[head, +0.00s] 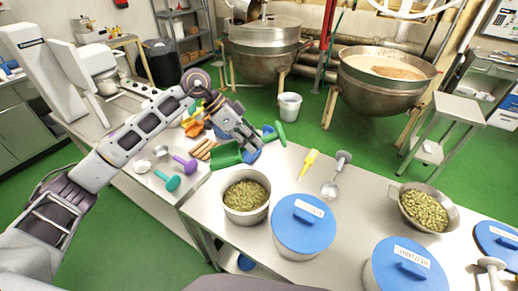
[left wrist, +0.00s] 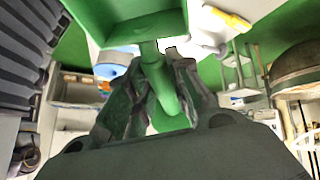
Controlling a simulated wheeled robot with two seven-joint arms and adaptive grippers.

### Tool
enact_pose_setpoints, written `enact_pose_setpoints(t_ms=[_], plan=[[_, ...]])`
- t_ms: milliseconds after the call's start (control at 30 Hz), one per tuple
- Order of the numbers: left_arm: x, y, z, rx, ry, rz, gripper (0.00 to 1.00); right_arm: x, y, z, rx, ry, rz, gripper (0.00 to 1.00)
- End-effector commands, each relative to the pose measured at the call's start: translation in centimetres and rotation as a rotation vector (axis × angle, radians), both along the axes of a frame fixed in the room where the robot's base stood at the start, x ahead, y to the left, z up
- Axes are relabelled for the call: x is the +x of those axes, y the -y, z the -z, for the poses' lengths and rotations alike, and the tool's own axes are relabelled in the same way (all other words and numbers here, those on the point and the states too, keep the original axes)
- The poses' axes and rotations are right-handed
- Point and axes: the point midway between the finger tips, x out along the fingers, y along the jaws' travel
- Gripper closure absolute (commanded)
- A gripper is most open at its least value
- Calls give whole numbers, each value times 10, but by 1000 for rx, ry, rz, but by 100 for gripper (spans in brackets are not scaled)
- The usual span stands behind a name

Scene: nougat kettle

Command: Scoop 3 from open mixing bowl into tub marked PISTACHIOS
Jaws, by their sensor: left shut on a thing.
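My left gripper (head: 250,140) is shut on the handle of a green scoop (head: 226,154), above the back left of the steel table. In the left wrist view the green handle (left wrist: 163,85) runs between the fingers to the scoop's pan at the top; the pan looks empty in the head view. An open flared metal bowl (head: 452,213) with green nuts stands at the right. An open round metal container (head: 247,217) with similar nuts stands below my gripper. Blue-lidded tubs (head: 303,228) and (head: 408,272) carry labels too small to read. My right gripper is out of view.
A yellow tool (head: 309,163) and a grey scoop (head: 342,163) lie on the table behind the tubs. Another blue-lidded tub (head: 497,240) is at the right edge. Several coloured scoops (head: 184,164) lie on the left table. Large kettles (head: 385,82) stand behind.

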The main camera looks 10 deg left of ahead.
Motion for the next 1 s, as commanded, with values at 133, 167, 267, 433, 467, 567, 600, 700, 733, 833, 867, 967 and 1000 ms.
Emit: enact_pose_setpoints(t_ms=[133, 167, 267, 433, 467, 567, 600, 700, 733, 833, 867, 967, 1000], plan=[[1, 0, -4, 52, -13, -1, 100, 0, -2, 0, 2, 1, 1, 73], [0, 0, -4, 63, -18, 1, 100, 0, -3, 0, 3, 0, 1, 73], [1, 0, -6, 98, -30, 0, 100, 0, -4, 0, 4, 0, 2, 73], [1, 0, -9, 160, -47, -1, 100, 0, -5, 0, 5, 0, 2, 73], [0, 0, -9, 172, -53, 0, 100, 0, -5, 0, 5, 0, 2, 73], [1, 0, -11, 210, -66, -1, 100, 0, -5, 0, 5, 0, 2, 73], [0, 1, -11, 224, -70, 0, 100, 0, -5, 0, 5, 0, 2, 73], [0, 0, -13, 253, -79, -1, 100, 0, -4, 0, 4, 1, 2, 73], [0, 0, -13, 259, -82, -2, 100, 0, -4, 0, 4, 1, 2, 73], [0, -1, -12, 267, -85, -3, 100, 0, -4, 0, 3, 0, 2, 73], [0, -1, -12, 267, -85, -3, 100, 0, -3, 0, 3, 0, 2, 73], [0, -1, -12, 266, -85, -3, 100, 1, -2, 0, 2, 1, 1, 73], [0, -1, -12, 266, -85, -3, 100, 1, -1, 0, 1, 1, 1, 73]])
